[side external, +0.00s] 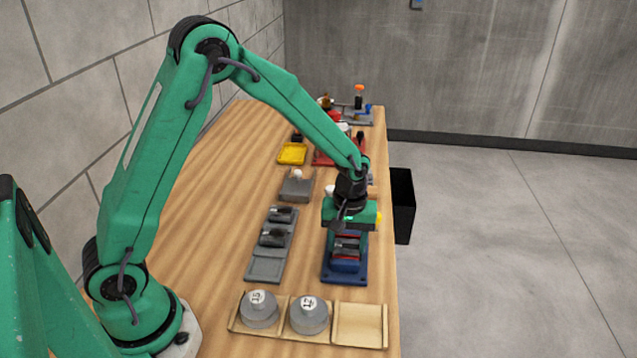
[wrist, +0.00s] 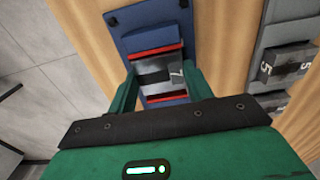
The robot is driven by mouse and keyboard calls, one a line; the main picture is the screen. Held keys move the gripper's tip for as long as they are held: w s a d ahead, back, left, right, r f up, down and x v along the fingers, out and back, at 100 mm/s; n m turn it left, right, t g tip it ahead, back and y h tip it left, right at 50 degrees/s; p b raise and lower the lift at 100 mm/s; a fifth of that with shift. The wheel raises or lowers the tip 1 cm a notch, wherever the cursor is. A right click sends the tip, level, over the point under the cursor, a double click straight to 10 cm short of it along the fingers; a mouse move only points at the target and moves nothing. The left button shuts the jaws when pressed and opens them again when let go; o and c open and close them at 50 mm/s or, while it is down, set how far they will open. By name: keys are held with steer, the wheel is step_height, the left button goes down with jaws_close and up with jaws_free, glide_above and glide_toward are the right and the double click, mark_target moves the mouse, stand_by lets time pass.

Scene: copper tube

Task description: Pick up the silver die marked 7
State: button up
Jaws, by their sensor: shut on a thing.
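The silver die marked 7 (wrist: 156,72) sits in a blue holder (wrist: 133,42) with red strips on either side of it; its digit faces right in the wrist view. My gripper (wrist: 161,82) has one finger on each side of the die and is shut on it. In the side external view my gripper (side external: 347,232) points down over the blue holder (side external: 345,279), and the die (side external: 346,244) shows dark and small between the red strips. I cannot tell whether the die is lifted off the holder.
A grey rack (side external: 266,266) with two dark dies stands left of the blue holder. A beige tray (side external: 360,324) with two round weights lies in front. A yellow tray (side external: 292,154) and more items stand behind. A black bin (side external: 402,205) is beside the table's right edge.

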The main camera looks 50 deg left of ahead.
mark_target(348, 249)
steer(key=shift+r, duration=0.8)
steer(key=r, duration=0.3)
steer(key=shift+s+d, duration=0.2)
steer(key=shift+d, duration=0.2)
steer(key=s+d+r, duration=0.6)
steer(key=d, duration=0.2)
steer(key=shift+s+d+r, duration=0.2)
steer(key=shift+s+d, duration=0.05)
steer(key=shift+s, duration=0.05)
